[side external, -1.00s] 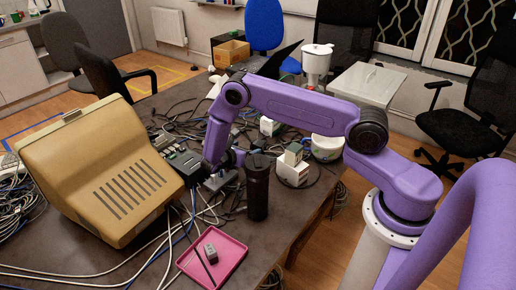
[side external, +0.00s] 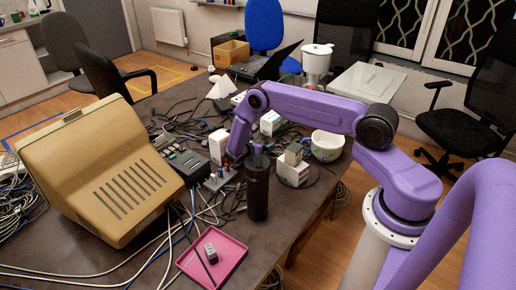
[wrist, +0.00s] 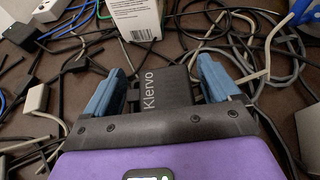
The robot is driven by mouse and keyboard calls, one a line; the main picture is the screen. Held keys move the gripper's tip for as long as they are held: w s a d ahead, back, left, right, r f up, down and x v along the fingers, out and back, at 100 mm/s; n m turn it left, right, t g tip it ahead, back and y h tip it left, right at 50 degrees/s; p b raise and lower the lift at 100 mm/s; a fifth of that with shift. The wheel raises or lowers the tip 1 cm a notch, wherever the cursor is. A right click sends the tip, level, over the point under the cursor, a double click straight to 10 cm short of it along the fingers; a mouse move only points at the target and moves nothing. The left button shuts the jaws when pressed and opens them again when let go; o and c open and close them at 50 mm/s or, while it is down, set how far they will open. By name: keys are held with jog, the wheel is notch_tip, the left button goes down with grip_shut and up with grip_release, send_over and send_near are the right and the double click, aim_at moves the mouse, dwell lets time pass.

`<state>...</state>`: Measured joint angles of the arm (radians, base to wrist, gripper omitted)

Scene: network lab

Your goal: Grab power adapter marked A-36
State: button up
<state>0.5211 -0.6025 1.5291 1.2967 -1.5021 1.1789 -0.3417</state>
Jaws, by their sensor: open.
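I cannot read the marking A-36 on anything, so I cannot tell which thing is that power adapter. My gripper (wrist: 160,66) has its two blue fingers wide apart in the wrist view. A dark block lettered "Klervo" (wrist: 163,91) shows between them; I cannot tell whether it is a separate thing or part of my gripper. A grey-brown adapter-like block (wrist: 36,98) with a cable lies left of the fingers. In the side view my gripper is over the cluttered table, partly hidden behind a black cylinder. A small grey block (side external: 211,252) lies in a pink tray (side external: 237,246).
The black cylinder (side external: 258,190) stands upright close to my gripper. A white box with a barcode (wrist: 137,18) stands beyond the fingers. Loose cables cover much of the table. A beige monitor (side external: 95,165) stands left, a white bowl (side external: 326,150) right. The front-middle tabletop is fairly clear.

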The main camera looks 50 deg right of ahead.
jog(key=shift+d+f, duration=0.1)
jog(key=shift+d, duration=0.05)
jog(key=c, duration=1.2)
jog(key=shift+o, duration=0.2)
